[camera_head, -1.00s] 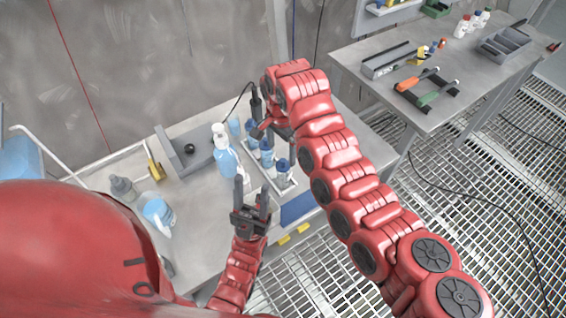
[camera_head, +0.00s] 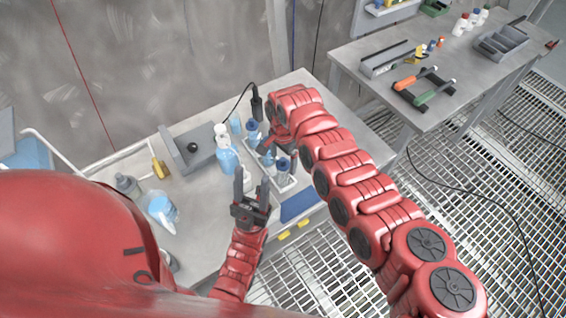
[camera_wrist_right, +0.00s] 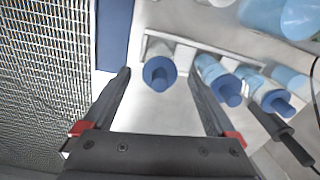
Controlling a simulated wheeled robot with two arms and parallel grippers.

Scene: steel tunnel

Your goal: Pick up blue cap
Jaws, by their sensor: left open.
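A blue cap (camera_wrist_right: 160,72) tops a clear bottle. In the right wrist view it appears between the fingertips of my open right gripper (camera_wrist_right: 160,76); I cannot tell how far beyond them it is. Two other blue-capped bottles (camera_wrist_right: 229,92) (camera_wrist_right: 277,102) stand to its right. In the head view the near blue cap (camera_head: 284,164) shows at the front of the white rack (camera_head: 287,186). My right gripper (camera_head: 271,148) is above the bottles, partly hidden by its arm. My left gripper (camera_head: 251,182) is open and empty, in front of the spray bottle (camera_head: 227,158).
A blue mat (camera_head: 299,206) is at the bench's front edge. Another spray bottle (camera_head: 161,208) stands at left. A second table (camera_head: 440,70) with tools is at right. Grated floor lies in front.

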